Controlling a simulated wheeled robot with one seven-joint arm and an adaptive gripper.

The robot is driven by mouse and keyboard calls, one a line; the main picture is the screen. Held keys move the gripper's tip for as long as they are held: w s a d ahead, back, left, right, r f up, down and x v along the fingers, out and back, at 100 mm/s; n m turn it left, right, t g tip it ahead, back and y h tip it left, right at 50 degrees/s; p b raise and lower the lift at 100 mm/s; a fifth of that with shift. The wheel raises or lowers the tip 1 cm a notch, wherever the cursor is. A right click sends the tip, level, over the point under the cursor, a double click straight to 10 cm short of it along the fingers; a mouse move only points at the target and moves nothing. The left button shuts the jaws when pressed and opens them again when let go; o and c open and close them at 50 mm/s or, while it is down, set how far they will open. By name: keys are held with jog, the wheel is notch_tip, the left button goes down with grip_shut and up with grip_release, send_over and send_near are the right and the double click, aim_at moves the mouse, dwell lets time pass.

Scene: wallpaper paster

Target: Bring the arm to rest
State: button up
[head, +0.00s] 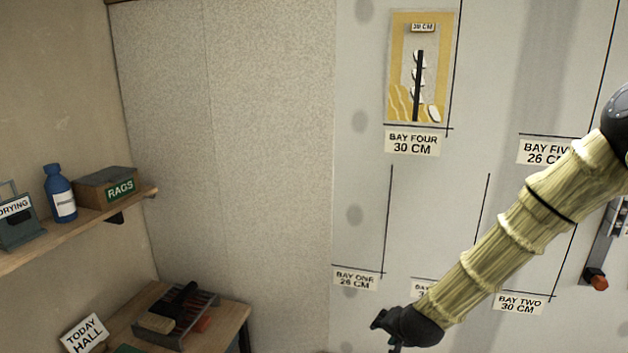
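My arm (510,235), in a pale yellow ribbed sleeve, slants from the upper right down to the bottom middle of the head view. It ends in sight at a dark joint (418,326) by the lower edge. My gripper's fingers do not show, so what they hold is hidden. The arm passes in front of the wall panel (425,215), covering part of a label near the bottom and parts of the marked lines.
A yellow patterned piece (397,60) is on the wall at bay four. At left, a shelf (75,232) holds a blue bottle (60,190) and a rags box (107,188). Below, a bench (232,318) bears a tool tray (178,338). An orange-ended tool (598,282) hangs at right.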

jog(key=s+f+n+g+b, duration=0.4)
jog(key=s+f, duration=1.6)
jog(key=f, duration=0.3)
jog(key=s+d+f+n+g+b, duration=0.1)
jog(key=s+f, duration=0.2)
jog(key=s, duration=0.4)
jog(key=s+d+f+n+g, duration=0.1)
jog(key=s+f, duration=0.3)
jog(key=s, duration=0.4)
jog(key=s+d+f+n+g+h+b, duration=0.1)
jog(key=s+f+g, duration=0.1)
jog(key=s, duration=0.5)
jog(key=shift+s+d+f+b, duration=0.25)
jog(key=shift+s+f+b, duration=0.15)
jog(key=shift+f, duration=0.35)
